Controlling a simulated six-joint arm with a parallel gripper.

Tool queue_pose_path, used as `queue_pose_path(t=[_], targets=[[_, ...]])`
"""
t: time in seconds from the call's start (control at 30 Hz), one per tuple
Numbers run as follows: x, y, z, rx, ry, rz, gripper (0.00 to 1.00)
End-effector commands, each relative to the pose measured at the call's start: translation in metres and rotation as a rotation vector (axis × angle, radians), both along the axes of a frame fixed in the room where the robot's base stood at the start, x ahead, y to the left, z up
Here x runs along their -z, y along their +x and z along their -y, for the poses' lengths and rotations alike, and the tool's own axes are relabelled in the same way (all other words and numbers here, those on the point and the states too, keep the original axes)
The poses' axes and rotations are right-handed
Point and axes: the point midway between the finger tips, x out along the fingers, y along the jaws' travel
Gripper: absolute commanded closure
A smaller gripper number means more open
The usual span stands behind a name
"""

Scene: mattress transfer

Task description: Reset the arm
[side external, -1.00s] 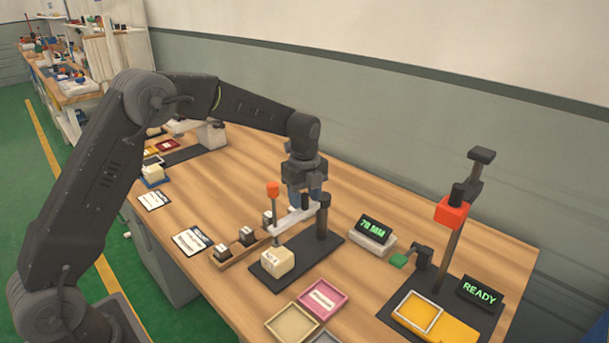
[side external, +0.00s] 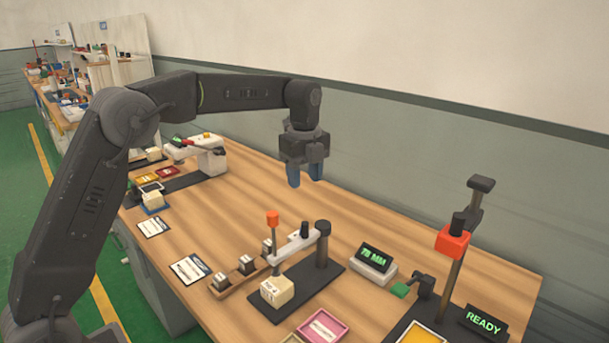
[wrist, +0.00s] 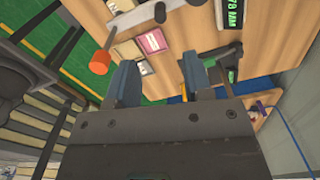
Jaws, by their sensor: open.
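My gripper (side external: 306,178) hangs above the back part of the wooden table (side external: 225,225) in the side view. Its blue fingers point down, apart and empty, clear of everything on the table. In the wrist view my gripper (wrist: 165,85) shows two spread fingers with nothing between them. Below and in front of it stands a press-like stand with a white lever arm (side external: 297,245) and an orange-red knob (side external: 272,218). A cream block (side external: 277,290) sits on its dark base under the lever. The orange knob also shows in the wrist view (wrist: 99,62).
A display reading 78 MM (side external: 374,258) stands right of the lever stand. Further right are a post with a red block (side external: 453,240) and a READY sign (side external: 484,321). A pink tray (side external: 323,328) lies in front. Another station (side external: 200,155) stands at the far left.

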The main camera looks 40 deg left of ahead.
Motion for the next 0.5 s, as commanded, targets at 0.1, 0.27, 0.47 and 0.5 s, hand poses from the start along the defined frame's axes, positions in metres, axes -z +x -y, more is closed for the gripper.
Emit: queue_pose_path(t=[0.1,0.27,0.47,0.5], targets=[[0.000,0.000,0.000,-0.002,0.000,0.001,0.53],[-0.014,-0.015,0.003,-0.089,0.000,0.028,0.53],[-0.051,-0.076,0.015,-0.433,-0.021,0.126,0.53],[-0.056,-0.090,0.018,-0.515,-0.031,0.149,0.53]])
